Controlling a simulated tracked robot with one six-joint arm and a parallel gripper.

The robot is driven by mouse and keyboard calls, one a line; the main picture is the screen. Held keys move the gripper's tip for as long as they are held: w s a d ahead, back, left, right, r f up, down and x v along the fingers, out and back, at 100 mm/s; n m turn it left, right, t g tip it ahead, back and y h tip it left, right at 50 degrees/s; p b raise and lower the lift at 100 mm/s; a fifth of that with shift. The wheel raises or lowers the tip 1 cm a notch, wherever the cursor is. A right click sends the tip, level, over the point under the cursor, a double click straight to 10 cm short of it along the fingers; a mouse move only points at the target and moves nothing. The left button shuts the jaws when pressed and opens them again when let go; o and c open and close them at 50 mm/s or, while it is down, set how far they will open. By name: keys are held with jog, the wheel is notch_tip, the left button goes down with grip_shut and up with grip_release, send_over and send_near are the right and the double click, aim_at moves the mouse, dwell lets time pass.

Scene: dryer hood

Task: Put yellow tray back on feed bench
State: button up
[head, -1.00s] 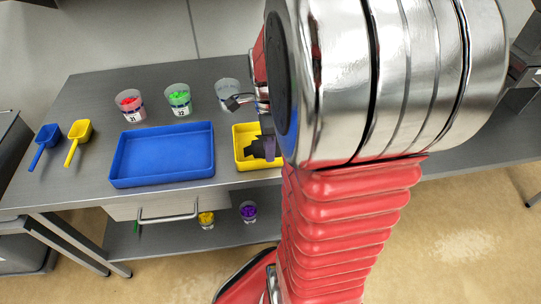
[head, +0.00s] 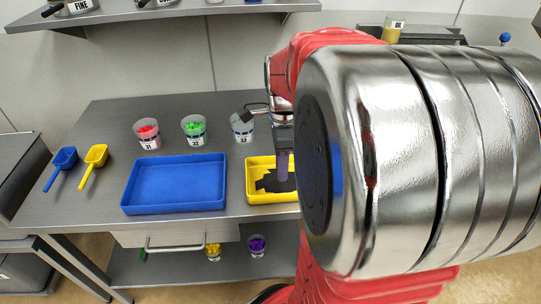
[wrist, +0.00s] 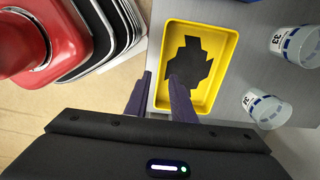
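The yellow tray (head: 250,186) sits on the grey bench (head: 105,205), just right of a blue tray (head: 173,184). In the wrist view the yellow tray (wrist: 228,68) holds only a dark patch that looks like a shadow. My gripper (wrist: 160,74) has two purple fingers, set apart. They appear on either side of the tray's left wall in that view, one outside and one over the inside. I cannot tell whether they touch it. In the head view my gripper (head: 283,180) points down at the tray, and my arm hides the tray's right part.
Cups with red (head: 147,134) and green contents (head: 194,131) and a clear cup (head: 242,127) stand behind the trays. Blue (head: 65,158) and yellow scoops (head: 95,158) lie at the left. A shelf (head: 160,14) hangs above.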

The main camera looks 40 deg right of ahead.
jog(key=s+a+r+n+t, duration=0.2)
jog(key=a+r+n, duration=0.1)
jog(key=a+n, duration=0.7)
jog(key=s+a+r+n+t, duration=0.2)
jog(key=a+r+n+t, duration=0.1)
jog(key=a+n, duration=0.8)
jog(key=shift+s+a+r+n+t, duration=0.15)
jog(key=shift+a+n+t, duration=0.15)
jog(key=shift+n, duration=1.6)
